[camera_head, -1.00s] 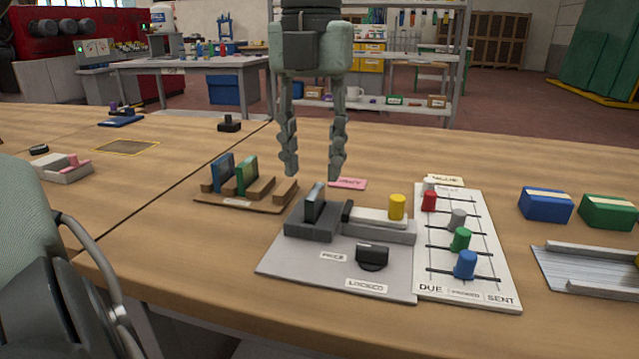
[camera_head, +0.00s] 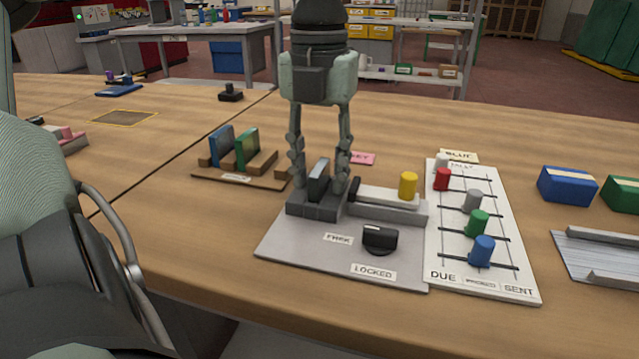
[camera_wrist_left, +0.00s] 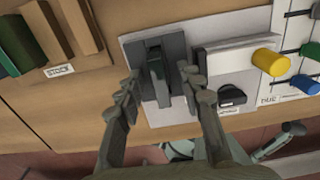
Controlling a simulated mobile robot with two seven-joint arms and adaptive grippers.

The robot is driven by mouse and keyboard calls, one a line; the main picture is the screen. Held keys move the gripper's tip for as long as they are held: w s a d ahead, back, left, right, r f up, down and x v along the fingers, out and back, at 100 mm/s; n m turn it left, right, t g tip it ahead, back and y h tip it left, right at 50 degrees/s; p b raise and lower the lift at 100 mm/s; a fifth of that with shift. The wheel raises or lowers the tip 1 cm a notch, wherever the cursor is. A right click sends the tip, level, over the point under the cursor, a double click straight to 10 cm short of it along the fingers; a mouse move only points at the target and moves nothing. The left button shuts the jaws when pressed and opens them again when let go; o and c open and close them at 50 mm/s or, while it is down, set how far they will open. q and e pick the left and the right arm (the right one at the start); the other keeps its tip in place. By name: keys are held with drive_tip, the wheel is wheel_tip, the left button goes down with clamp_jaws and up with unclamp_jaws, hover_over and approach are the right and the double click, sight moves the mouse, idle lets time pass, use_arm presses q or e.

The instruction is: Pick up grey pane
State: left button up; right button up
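The grey pane (camera_head: 318,182) stands upright in the slot of a dark grey block (camera_head: 316,207) on a light grey board (camera_head: 290,239). My left gripper (camera_head: 320,187) points down over the block, with its fingers apart on either side of the pane. In the left wrist view the pane (camera_wrist_left: 155,62) shows as a dark upright strip in the block, and my open left gripper (camera_wrist_left: 158,88) has a finger to each side. I see clear gaps there, and no grip on the pane. My right gripper is not in view.
A wooden rack (camera_head: 236,178) with a blue pane (camera_head: 221,146) and a green pane (camera_head: 247,149) stands left of the board. A yellow knob (camera_head: 408,185) and a black knob (camera_head: 380,238) are close by. A white board with coloured pegs (camera_head: 450,265) lies to the right.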

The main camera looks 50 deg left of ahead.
use_arm(q)
clamp_jaws()
drive_tip(key=shift+r, duration=0.1)
idle(0.4)
